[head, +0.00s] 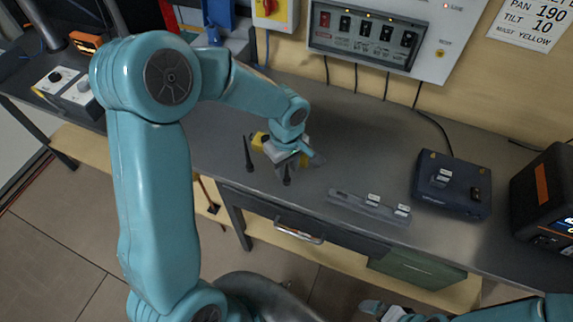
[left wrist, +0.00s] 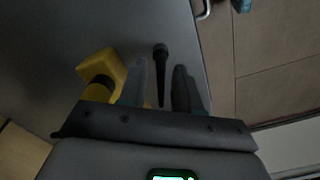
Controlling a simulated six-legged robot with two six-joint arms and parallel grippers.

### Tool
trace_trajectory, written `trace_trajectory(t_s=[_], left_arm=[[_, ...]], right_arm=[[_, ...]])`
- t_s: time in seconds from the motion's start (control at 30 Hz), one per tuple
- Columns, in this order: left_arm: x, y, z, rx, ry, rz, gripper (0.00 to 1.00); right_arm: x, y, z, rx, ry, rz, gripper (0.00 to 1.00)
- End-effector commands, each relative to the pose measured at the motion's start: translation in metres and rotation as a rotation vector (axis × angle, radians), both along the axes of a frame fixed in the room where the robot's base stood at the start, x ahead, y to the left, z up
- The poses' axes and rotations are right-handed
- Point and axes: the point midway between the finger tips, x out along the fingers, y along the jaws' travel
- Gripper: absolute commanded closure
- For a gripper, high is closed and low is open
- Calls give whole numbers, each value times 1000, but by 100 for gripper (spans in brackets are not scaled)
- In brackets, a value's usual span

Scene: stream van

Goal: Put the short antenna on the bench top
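My left gripper (head: 292,166) is low over the bench. In the left wrist view its fingers (left wrist: 160,88) are apart, with an antenna (left wrist: 161,62) between them and a gap on each side. My right gripper (head: 383,310) is partly visible at the bottom edge; its opening is unclear.
A yellow object (head: 259,140) is close behind my left gripper; it shows in the wrist view (left wrist: 100,68). A grey strip (head: 350,203) with light blocks lies along the front edge. A dark blue box (head: 451,184) and black unit (head: 545,195) stand right. Bench between is clear.

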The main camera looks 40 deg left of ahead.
Motion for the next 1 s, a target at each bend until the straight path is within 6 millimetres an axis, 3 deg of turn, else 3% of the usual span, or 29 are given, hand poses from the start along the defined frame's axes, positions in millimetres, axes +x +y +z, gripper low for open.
trace_trajectory(t_s=[0.4,0.8,1.0], left_arm=[[1,0,11,1,-3,0,66],[1,0,99,-1,-5,0,66],[1,0,121,0,-2,-1,66]], right_arm=[[0,0,5,0,-1,0,0],[0,0,5,0,0,0,0],[0,0,5,0,0,0,0]])
